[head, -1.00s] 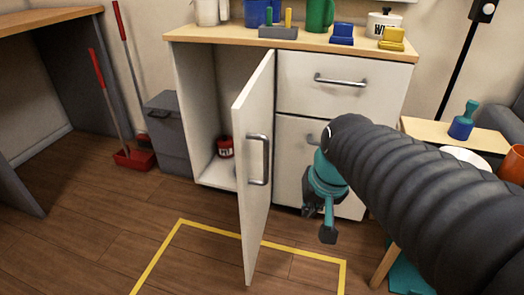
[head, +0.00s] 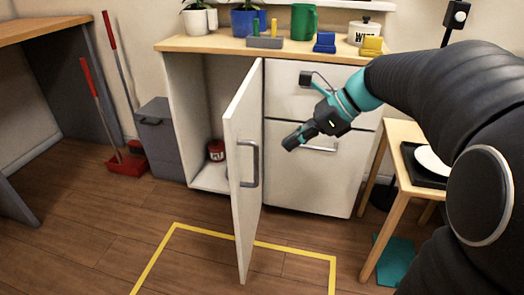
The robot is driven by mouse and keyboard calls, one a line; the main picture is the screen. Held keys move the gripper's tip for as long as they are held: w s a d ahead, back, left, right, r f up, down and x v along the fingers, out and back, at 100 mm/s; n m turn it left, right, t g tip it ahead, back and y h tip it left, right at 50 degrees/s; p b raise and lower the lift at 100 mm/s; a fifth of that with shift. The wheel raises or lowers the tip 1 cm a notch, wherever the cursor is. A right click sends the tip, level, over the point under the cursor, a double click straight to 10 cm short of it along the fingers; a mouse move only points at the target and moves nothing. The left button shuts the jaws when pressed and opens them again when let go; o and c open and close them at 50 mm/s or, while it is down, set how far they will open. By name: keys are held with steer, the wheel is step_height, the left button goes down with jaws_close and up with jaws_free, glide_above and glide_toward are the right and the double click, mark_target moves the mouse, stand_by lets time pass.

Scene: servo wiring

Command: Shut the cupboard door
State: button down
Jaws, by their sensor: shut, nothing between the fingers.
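The white cupboard door (head: 246,165) stands wide open, swung out toward me from the left part of the white cabinet (head: 305,175). Its grey bar handle (head: 249,164) is on the face turned right. My gripper (head: 292,143) is shut and empty, in front of the cabinet's drawers to the right of the door. It appears apart from the door, pointing left and down. The open compartment (head: 203,110) shows behind the door, with a red tin (head: 216,150) inside. Part of the compartment is hidden by the door.
A yellow floor line (head: 205,231) runs below the door. A small wooden table (head: 404,140) stands right of the cabinet. A grey bin (head: 160,138) and red dustpan (head: 127,164) stand left. Mugs, pots and blocks sit on the countertop (head: 225,46). The floor before the door is clear.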

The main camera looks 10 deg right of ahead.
mark_target(236, 167)
steer(key=x, duration=0.3)
steer(key=a+r+b+x, duration=0.1)
steer(key=x, duration=0.7)
steer(key=shift+w+a+b, duration=0.15)
steer(key=shift+a+b, duration=0.15)
steer(key=shift+a, duration=0.05)
steer(key=shift+w+a, duration=0.2)
steer(key=shift+a, duration=0.4)
